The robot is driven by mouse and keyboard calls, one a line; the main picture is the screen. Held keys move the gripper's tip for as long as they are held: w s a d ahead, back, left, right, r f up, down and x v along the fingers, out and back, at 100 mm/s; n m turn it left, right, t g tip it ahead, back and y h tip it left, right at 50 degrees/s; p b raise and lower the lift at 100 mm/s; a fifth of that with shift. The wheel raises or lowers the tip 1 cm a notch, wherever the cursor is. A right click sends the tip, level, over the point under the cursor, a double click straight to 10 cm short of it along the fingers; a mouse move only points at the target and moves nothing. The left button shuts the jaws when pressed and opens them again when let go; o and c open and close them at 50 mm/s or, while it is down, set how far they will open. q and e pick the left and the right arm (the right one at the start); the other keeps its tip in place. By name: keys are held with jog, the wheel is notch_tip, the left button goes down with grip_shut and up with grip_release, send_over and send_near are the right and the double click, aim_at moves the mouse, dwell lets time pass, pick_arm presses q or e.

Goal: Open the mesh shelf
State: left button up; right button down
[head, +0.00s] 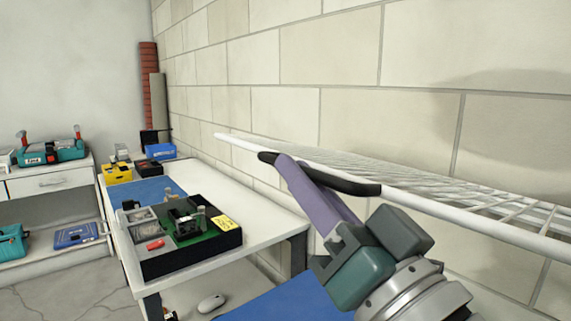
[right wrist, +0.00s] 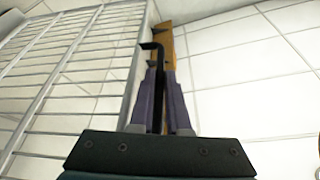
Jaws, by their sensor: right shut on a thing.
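The mesh shelf (head: 430,205) is a white wire rack against the block wall, running from the middle to the right edge of the head view. It also fills the left side of the right wrist view (right wrist: 75,60). A dark handle-like bar (head: 360,187) lies along its front rail. My right gripper (head: 285,165), with purple fingers, is shut on this bar at the shelf's front edge. In the right wrist view the dark bar (right wrist: 157,80) shows between the fingers, which partly hide it. My left gripper is not in view.
A white table (head: 265,215) below and left of the shelf carries a black tray (head: 190,262) of parts and a blue bin (head: 160,152). A drawer cabinet (head: 50,183) with a teal toolbox (head: 50,152) stands far left. The block wall (head: 330,60) is close behind the shelf.

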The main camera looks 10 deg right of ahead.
jog(key=shift+s+a+f+n+y+b, duration=0.15)
jog(key=shift+f+n+b, duration=0.1)
jog(key=shift+f, duration=0.2)
jog(key=shift+w+a+f+n+y+b, duration=0.15)
jog(key=shift+f+b, duration=0.15)
jog(key=shift+f, duration=0.2)
jog(key=shift+s+f+n+y+b, duration=0.15)
jog(key=shift+f+n+b, duration=0.1)
jog(key=shift+f, duration=0.2)
jog(key=c, duration=1.2)
grip_release()
jog(key=shift+o, duration=0.2)
jog(key=v, duration=1)
jog(key=shift+b, duration=0.45)
